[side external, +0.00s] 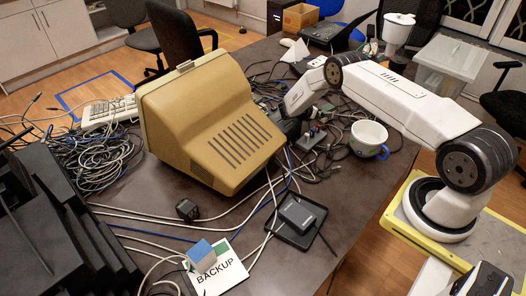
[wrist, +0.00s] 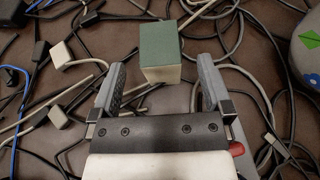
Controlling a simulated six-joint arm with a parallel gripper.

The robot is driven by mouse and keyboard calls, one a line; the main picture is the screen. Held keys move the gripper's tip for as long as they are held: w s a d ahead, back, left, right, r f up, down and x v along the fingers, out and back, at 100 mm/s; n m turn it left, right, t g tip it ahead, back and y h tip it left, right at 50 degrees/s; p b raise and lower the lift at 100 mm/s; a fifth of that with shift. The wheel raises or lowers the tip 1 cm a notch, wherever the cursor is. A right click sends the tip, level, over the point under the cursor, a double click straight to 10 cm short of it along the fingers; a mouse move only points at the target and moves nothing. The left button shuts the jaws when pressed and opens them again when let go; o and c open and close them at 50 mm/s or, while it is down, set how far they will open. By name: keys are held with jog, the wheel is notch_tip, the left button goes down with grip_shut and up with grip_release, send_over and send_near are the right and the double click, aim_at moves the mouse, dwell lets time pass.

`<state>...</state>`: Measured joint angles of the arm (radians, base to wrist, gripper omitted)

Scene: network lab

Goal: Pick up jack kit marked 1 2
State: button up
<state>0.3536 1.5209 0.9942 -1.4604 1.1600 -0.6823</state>
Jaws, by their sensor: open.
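A small block with a green top and pale side (wrist: 161,52) lies among cables in the wrist view. No "1 2" marking is readable on it, so I cannot tell whether it is the jack kit. My gripper (wrist: 160,72) is open and empty, its fingers apart on either side of the block's near end; touching cannot be told. In the side view my gripper is low behind the beige monitor (side external: 205,120), partly hidden among cables. Another block, blue and pale (side external: 201,256), sits by the white BACKUP card (side external: 216,268) at the front.
Tangled cables surround the green-topped block. A white cup with a blue handle (side external: 369,138) stands to the right; a rounded object (wrist: 306,45) fills the wrist view's right edge. A black tray (side external: 290,232) with a dark device, and a small black cube (side external: 187,209), lie toward the front.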

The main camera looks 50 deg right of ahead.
aim_at(327, 109)
jog(key=shift+x, duration=2.6)
jog(key=shift+f, duration=0.15)
jog(key=shift+c, duration=0.2)
grip_shut()
